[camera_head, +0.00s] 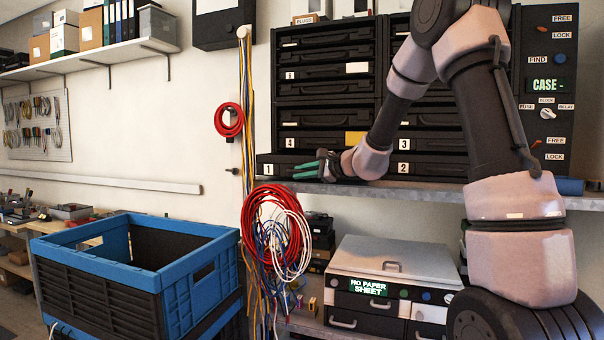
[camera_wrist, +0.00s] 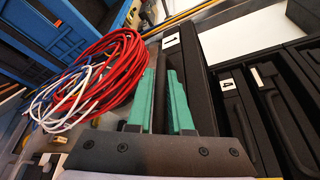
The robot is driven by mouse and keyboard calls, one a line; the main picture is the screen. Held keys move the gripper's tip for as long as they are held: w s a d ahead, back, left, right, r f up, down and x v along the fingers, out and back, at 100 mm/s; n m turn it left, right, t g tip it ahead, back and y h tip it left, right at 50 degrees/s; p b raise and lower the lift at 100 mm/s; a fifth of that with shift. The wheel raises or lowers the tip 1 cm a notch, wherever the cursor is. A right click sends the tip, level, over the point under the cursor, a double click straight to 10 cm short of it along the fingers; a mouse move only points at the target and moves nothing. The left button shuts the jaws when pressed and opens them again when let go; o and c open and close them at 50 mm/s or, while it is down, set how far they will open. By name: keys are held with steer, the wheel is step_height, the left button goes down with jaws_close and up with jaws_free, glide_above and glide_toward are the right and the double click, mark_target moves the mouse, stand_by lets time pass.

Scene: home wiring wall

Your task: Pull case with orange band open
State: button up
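An orange-yellow band (camera_head: 355,138) shows on the front of the black case labelled 4 (camera_head: 312,142); this case also shows in the wrist view (camera_wrist: 237,110). Below it, the case labelled 1 (camera_head: 272,166) stands out further than the case above; its label shows in the wrist view (camera_wrist: 170,41). My gripper (camera_head: 308,170) is at the front of case 1, below case 4. Its two green fingers (camera_wrist: 164,95) are apart with a dark bar between them. Whether they press on it I cannot tell. My arm and gripper hide part of case 1's front, so any band there is hidden.
Red and white cable coils (camera_head: 275,235) hang just left of and below my gripper. The shelf edge (camera_head: 400,190) runs under the cases. A blue crate (camera_head: 140,262) stands at lower left, and a grey-lidded box (camera_head: 393,258) sits below the shelf.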

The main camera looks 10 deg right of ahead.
steer(key=shift+o, duration=1.2)
steer(key=v, duration=1)
steer(key=shift+s+d, duration=0.3)
steer(key=s+a+r+n+g+h, duration=0.15)
steer(key=s+n+g, duration=0.45)
steer(key=s, duration=1.2)
steer(key=s+d+f+n+t+h, duration=0.1)
steer(key=s+d+n+t+h, duration=0.1)
steer(key=s+d+n+h, duration=0.3)
steer(key=s+d+h, duration=0.2)
steer(key=s+d, duration=0.2)
steer(key=s, duration=0.1)
steer(key=shift+s+f+h, duration=0.3)
steer(key=shift+h, duration=0.05)
